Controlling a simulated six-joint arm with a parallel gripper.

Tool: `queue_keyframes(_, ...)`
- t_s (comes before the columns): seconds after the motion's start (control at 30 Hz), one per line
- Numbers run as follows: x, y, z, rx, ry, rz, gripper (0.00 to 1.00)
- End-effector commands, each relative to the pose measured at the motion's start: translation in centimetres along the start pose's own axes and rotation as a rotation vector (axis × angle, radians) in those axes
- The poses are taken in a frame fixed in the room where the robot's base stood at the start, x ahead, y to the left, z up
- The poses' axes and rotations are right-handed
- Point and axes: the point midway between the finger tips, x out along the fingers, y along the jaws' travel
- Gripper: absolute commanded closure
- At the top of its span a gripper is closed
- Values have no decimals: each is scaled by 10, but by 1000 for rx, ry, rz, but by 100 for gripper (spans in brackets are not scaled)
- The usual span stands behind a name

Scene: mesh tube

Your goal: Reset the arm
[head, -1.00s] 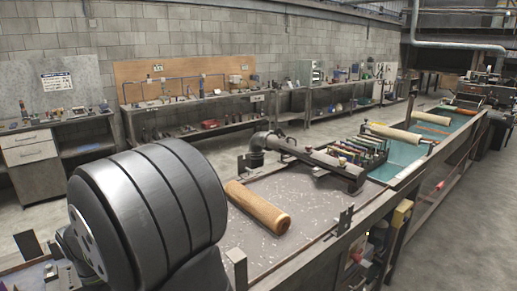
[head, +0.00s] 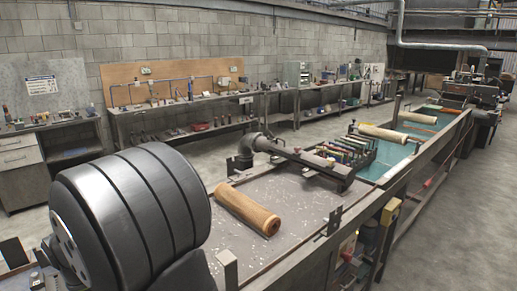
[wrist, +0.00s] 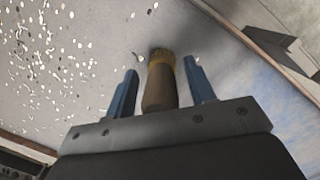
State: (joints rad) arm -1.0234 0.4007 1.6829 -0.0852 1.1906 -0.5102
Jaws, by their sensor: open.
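A brown-orange mesh tube (head: 245,208) lies on its side on the grey, white-flecked tabletop (head: 300,200) in the head view. My gripper is outside the head view; only a thick black ribbed part of my arm shows at the left. In the wrist view my gripper (wrist: 160,68) has its two blue fingers spread apart. A brown tube (wrist: 160,88) shows between the fingers in the picture, with a gap on each side, and neither finger appears to touch it.
A dark pipe arm (head: 300,156) reaches over the table's far side. Behind it are a rack of coloured parts (head: 345,150) and a teal tank (head: 395,155) with rollers across it. Metal brackets stand at the table's near edge. The tabletop around the tube is clear.

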Motion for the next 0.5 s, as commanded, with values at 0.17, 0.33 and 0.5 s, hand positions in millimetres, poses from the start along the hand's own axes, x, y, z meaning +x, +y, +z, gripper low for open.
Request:
queue_keyframes(0.17, -40, 1, -1, 0, 5, 3, 50)
queue_keyframes(0.33, -74, 0, -1, 0, 4, 2, 50)
queue_keyframes(0.5, -108, 0, -1, 0, 5, 3, 50)
